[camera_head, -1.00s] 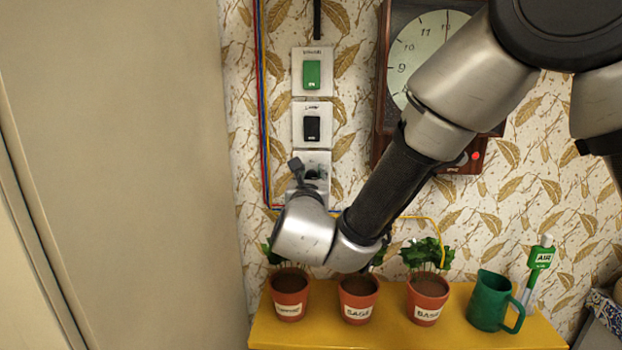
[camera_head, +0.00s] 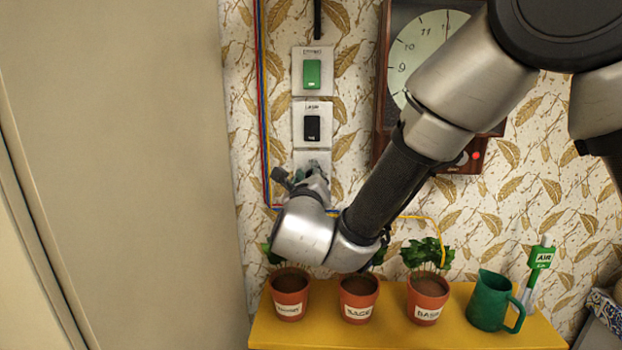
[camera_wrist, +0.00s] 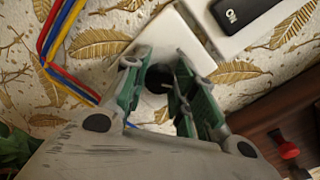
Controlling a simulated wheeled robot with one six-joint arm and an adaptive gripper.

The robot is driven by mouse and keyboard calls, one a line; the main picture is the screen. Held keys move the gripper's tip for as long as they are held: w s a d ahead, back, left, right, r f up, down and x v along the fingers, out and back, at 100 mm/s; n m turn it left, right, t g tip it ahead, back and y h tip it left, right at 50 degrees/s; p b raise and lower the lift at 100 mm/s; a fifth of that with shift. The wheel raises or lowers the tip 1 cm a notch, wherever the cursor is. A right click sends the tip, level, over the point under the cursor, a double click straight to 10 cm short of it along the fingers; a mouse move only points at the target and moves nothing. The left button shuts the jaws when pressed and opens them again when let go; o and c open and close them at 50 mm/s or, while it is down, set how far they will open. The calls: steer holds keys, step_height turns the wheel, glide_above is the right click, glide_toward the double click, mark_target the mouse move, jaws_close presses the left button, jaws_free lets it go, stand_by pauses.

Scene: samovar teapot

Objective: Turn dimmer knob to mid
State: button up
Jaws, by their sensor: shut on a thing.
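The dimmer knob (camera_wrist: 158,78) is dark and round on a white wall plate (camera_wrist: 165,38), the lowest of the plates in a column on the wall. In the wrist view my gripper (camera_wrist: 157,82) has its green-padded fingers on either side of the knob and is shut on it. In the head view the plate's upper edge (camera_head: 312,156) shows, while my gripper (camera_head: 312,172) covers the knob. The knob's pointer mark cannot be made out.
A black switch (camera_head: 312,128) and a green switch (camera_head: 312,74) sit above. Coloured wires (camera_head: 264,120) run left of the plates. A wall clock (camera_head: 420,50) hangs at right. Below, a yellow shelf (camera_head: 390,333) carries potted herbs (camera_head: 358,298) and a green jug (camera_head: 489,302).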

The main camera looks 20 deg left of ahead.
steer(key=n, duration=1.1)
steer(key=shift+a+n, duration=0.15)
steer(key=shift+n, duration=0.25)
steer(key=shift+f, duration=0.1)
steer(key=o, duration=1)
steer(key=shift+s, duration=0.1)
steer(key=v, duration=1.2)
